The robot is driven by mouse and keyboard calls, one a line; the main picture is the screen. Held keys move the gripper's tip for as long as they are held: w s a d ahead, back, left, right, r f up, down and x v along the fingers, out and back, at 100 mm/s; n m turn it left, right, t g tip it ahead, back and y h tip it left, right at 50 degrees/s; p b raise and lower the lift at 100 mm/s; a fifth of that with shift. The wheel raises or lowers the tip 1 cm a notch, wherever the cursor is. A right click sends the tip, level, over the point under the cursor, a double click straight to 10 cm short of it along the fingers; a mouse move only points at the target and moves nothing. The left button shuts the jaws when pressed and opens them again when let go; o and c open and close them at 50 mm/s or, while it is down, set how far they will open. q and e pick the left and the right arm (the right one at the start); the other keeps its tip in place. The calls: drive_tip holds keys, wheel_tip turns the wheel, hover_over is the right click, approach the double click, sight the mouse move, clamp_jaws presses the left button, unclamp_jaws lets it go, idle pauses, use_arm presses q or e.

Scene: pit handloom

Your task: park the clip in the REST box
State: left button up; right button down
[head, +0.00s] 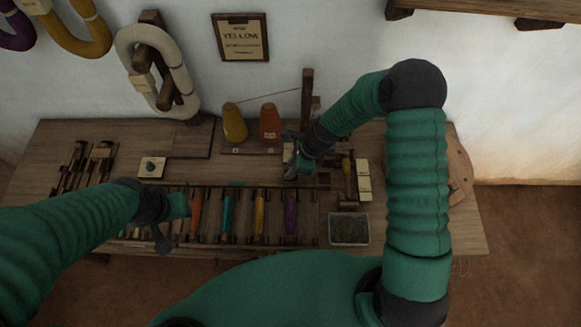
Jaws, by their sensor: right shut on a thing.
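My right gripper (292,172) is over the back middle of the wooden table, just in front of the orange cone. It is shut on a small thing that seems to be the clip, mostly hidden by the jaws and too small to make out. My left gripper (170,228) is over the left end of the row of coloured bobbins; its jaw opening is unclear. I cannot read a REST label on any box. A small grey open tray (349,229) stands at the table's front right.
A yellow cone (234,124) and an orange cone (269,122) stand at the back, by an upright wooden post (307,88). Bobbins lie in a rack (243,214). Dark tools (83,165) lie at the left. Pale cards (363,176) lie right of my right gripper.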

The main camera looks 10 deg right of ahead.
drive_tip(key=c, duration=0.9)
unclamp_jaws()
drive_tip(key=shift+r, duration=0.1)
wheel_tip(320, 180, up, 8)
drive_tip(key=p, duration=0.8)
